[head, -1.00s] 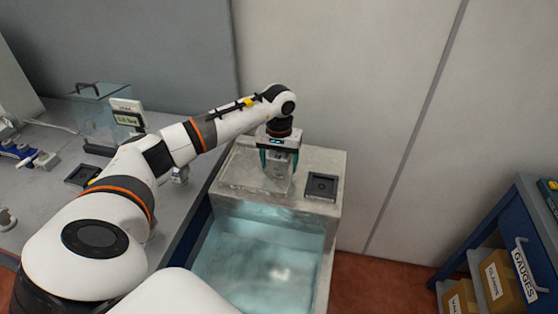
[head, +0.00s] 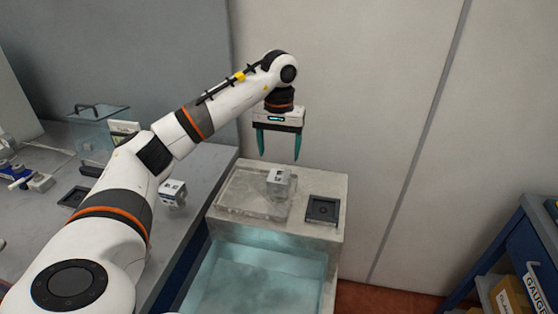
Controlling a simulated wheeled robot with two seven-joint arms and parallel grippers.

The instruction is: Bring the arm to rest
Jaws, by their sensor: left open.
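My left gripper (head: 278,155) is open and empty, its two teal fingers pointing down. It hangs in the air above the stone-grey ledge (head: 225,217) of the water basin. A small clear and white container with a printed label (head: 278,183) stands on the ledge below the fingers, apart from them. My left arm (head: 150,175) reaches in from the lower left. My right gripper is not in view.
A black square holder (head: 322,209) sits on the ledge to the right. The water basin (head: 255,280) lies in front. On the left bench (head: 50,220) are a clear lidded box (head: 95,130), another labelled container (head: 172,193) and a black holder (head: 73,196). A blue shelf (head: 520,240) stands at right.

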